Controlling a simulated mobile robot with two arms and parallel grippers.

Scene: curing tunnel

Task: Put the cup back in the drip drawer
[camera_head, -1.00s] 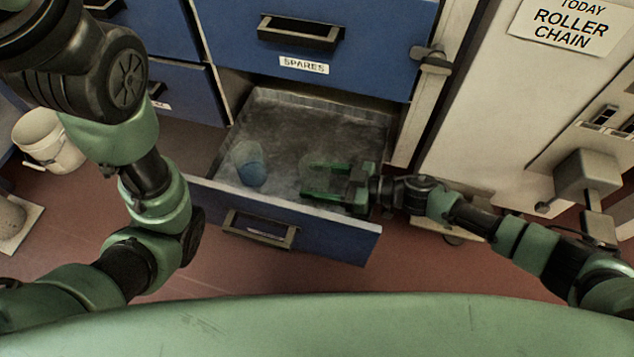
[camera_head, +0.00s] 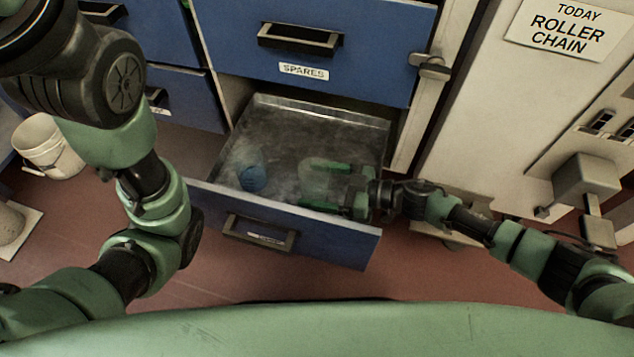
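The drip drawer (camera_head: 310,215) is pulled out below the SPARES drawer, and its grey metal tray is bare over most of its floor. A blue cup-like thing (camera_head: 252,178) sits in the tray's left front part, its upper part blurred by pale haze. My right gripper (camera_head: 318,186) is over the drawer's right front part, its green fingers spread and pointing left, apart from the blue thing. A pale patch shows between the fingers; I cannot tell whether it is haze or a clear object. My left arm (camera_head: 150,195) rises at the left; its gripper is out of view.
The closed SPARES drawer (camera_head: 310,40) is above the open one. A cream cabinet (camera_head: 470,120) stands close on the right. A white bucket (camera_head: 48,148) is on the red floor at the left. The floor before the drawer is clear.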

